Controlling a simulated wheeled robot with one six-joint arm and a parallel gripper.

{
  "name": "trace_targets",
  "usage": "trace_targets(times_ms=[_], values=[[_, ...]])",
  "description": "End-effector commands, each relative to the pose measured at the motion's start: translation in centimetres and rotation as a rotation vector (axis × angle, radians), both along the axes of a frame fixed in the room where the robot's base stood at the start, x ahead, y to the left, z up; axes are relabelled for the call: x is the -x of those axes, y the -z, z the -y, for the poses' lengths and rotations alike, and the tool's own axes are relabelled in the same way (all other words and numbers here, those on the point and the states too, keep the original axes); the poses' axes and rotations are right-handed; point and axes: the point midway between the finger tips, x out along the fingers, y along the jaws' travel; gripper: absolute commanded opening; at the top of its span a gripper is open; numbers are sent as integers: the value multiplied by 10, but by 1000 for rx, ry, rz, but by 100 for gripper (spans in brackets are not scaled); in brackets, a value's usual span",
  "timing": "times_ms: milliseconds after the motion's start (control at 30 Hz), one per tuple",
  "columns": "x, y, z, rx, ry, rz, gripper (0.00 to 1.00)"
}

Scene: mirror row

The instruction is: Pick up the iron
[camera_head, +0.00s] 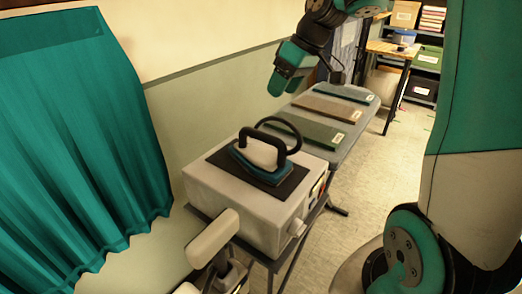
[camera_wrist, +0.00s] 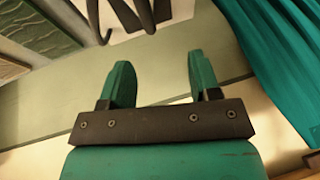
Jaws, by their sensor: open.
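The iron (camera_head: 262,172) has a teal base, a pale body and a black handle with a looping black cord. It rests on a dark mat (camera_head: 222,158) on top of a pale box-shaped unit (camera_head: 232,208) in the head view. My gripper (camera_head: 284,88) is above and beyond the iron, apart from it. In the wrist view my gripper (camera_wrist: 162,72) has its two teal fingers spread with nothing between them. Dark curved bars at the top edge of the wrist view may be the iron's handle and cord, but they are cut off.
A grey table (camera_head: 339,152) behind the unit holds several flat boards, including a green one (camera_head: 302,128). A teal curtain (camera_head: 75,140) hangs at the left by the wall. Shelves with boxes (camera_head: 428,57) stand at the far right. Floor (camera_head: 385,165) right of the table is clear.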

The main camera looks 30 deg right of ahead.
Motion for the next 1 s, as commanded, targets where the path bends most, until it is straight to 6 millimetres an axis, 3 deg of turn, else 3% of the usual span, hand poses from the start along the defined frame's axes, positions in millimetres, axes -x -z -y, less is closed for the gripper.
trace_targets(times_ms=[33, 133, 600, 1000], values=[[-5, -1, 16, 2, 15, 6, 57], [-11, 6, 25, 4, 20, 11, 57], [-39, 95, -8, 4, 15, 12, 57], [-45, 132, -22, 5, 16, 10, 57]])
